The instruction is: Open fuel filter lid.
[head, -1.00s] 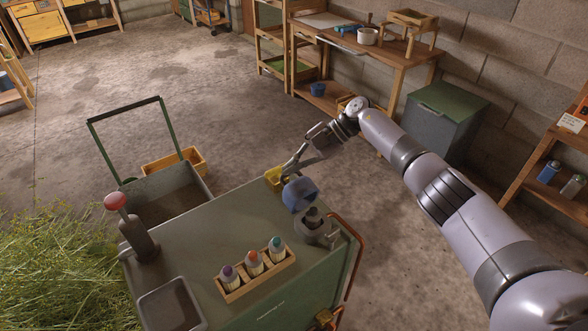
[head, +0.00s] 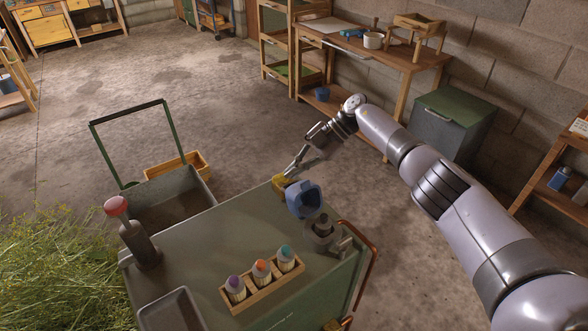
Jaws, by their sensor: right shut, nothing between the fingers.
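The blue lid (head: 303,199) stands tilted up at the back right corner of the green machine top (head: 215,245). I take it to be the fuel filter lid. Just in front of it is a grey metal fitting (head: 322,231) with a short dark neck, apparently uncovered. My right gripper (head: 291,174) is shut and empty, just behind and left of the blue lid. Whether its fingertips touch the lid cannot be told. A small yellow part (head: 280,183) shows by the fingertips, partly hidden. My left gripper is not in view.
A wooden rack (head: 262,282) with capped bottles and a red-knobbed post (head: 118,206) stand on the machine. A copper-coloured pipe (head: 369,260) runs along its right edge. A green-framed cart (head: 172,198) is at the left. A workbench (head: 400,62) stands behind.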

